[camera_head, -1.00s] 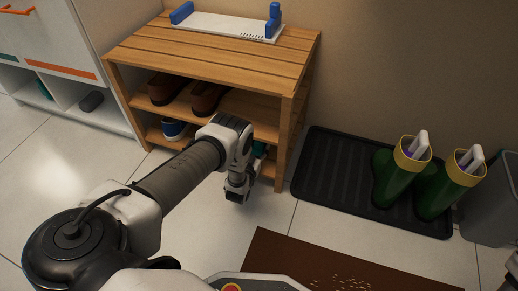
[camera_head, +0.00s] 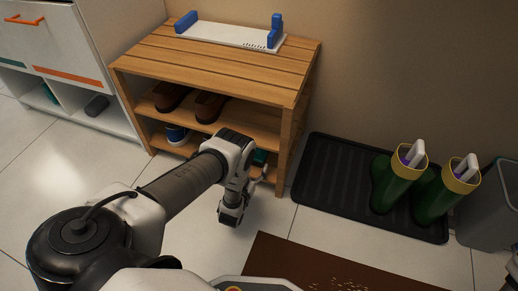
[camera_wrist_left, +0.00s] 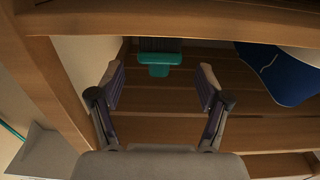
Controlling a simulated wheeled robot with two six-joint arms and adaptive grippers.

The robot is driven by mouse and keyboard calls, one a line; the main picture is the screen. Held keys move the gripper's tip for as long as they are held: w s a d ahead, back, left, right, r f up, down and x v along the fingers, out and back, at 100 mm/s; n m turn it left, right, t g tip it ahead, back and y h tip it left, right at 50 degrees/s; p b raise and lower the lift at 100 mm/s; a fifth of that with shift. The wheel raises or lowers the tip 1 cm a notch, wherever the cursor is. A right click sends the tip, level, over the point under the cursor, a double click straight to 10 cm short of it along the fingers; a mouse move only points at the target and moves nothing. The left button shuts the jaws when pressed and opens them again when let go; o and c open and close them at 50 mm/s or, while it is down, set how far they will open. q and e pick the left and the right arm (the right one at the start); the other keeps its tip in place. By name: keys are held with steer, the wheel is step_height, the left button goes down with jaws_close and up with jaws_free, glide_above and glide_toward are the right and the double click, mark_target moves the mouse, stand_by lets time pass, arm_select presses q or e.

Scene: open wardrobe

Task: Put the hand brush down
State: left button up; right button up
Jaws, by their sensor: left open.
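The teal hand brush (camera_wrist_left: 158,62) lies on the lower shelf of the wooden shoe rack, near its side panel, in the left wrist view. In the head view a small teal part of it (camera_head: 260,157) shows beside my wrist; the rest is hidden. My left gripper (camera_wrist_left: 161,78) is open and empty, its fingers apart on either side of the line to the brush, with the brush beyond the fingertips. In the head view the left gripper (camera_head: 231,213) hangs in front of the rack's lower right part.
A blue and white shoe (camera_wrist_left: 280,75) stands on the same shelf. Brown shoes (camera_head: 210,105) are on the shelf above. The wooden rack (camera_head: 215,62) carries a white tray (camera_head: 230,36). Green boots (camera_head: 396,180) stand on a black mat (camera_head: 335,190). A brown mat (camera_head: 300,265) lies in front.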

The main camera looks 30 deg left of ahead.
arm_select(q)
steer(key=s+d+m+g+h+p, duration=0.1)
steer(key=s+d+g+h, duration=0.1)
steer(key=s+d+g, duration=0.4)
steer(key=s+d+g+h, duration=0.15)
steer(key=s+g, duration=0.25)
steer(key=s, duration=0.4)
steer(key=s+d+r+g, duration=0.2)
steer(key=s+r+g, duration=0.1)
steer(key=s, duration=0.5)
steer(key=s+d+r+m+g, duration=0.1)
steer(key=s+r+g, duration=0.3)
steer(key=s, duration=0.4)
steer(key=shift+s+d+r+h, duration=0.35)
steer(key=shift+d+r+h, duration=0.1)
steer(key=shift+d+r, duration=0.2)
